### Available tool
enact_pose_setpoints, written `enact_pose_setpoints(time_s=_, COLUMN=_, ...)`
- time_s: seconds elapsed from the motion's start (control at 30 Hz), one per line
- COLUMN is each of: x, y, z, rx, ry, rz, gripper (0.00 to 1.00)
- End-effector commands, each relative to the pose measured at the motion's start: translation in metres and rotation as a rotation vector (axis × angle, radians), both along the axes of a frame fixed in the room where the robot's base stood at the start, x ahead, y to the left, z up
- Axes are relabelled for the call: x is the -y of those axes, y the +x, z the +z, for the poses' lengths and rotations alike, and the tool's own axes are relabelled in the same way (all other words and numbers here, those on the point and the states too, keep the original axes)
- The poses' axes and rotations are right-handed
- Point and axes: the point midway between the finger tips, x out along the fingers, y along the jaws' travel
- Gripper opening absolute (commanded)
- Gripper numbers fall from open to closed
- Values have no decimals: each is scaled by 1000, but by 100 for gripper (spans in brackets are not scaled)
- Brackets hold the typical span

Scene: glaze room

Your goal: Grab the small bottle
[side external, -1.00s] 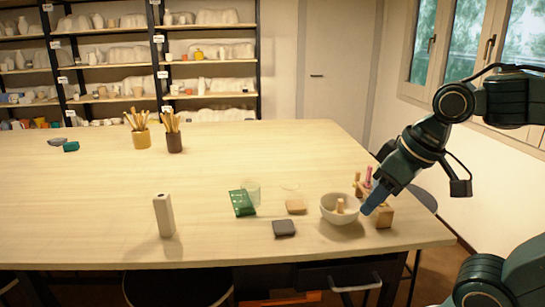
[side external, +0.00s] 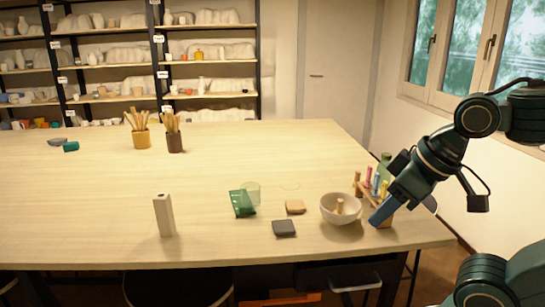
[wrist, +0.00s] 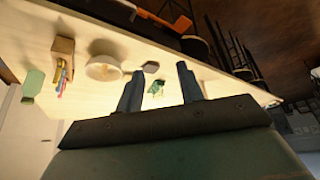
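A green bottle-shaped thing (wrist: 33,83) lies or stands near the table edge at the left of the wrist view, beside a wooden rack (wrist: 63,46). In the side view a green top (side external: 385,159) shows behind the rack, mostly hidden by the rack's sticks and my arm; it looks like the same bottle. My gripper (side external: 377,220) is low at the table's right end, in front of the rack and just right of the white bowl. In the wrist view my gripper (wrist: 160,84) has its two fingers wide apart with nothing between them.
The white bowl (side external: 331,216) holds a short wooden piece (side external: 340,206). A tan block (side external: 295,207), a dark block (side external: 284,228), a green packet (side external: 238,207), a clear glass (side external: 251,188) and an upright pale block (side external: 164,215) stand further left. The table's left half is mostly clear.

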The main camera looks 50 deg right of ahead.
Motion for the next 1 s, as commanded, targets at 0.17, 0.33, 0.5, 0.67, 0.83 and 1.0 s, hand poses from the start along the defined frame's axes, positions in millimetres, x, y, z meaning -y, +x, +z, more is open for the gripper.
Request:
enact_pose_setpoints(time_s=0.17, x=0, y=0, z=0, rx=0, ry=0, rz=0, gripper=37)
enact_pose_setpoints(time_s=0.33, x=0, y=0, z=0, rx=0, ry=0, rz=0, gripper=39)
enact_pose_setpoints(time_s=0.5, x=0, y=0, z=0, rx=0, ry=0, rz=0, gripper=73)
enact_pose_setpoints(time_s=0.67, x=0, y=0, z=0, rx=0, ry=0, rz=0, gripper=73)
enact_pose_setpoints(time_s=0.83, x=0, y=1, z=1, rx=-1, ry=1, rz=-3, gripper=73)
enact_pose_setpoints(time_s=1.0, x=4, y=9, z=9, rx=-12, ry=7, rz=-37, gripper=73)
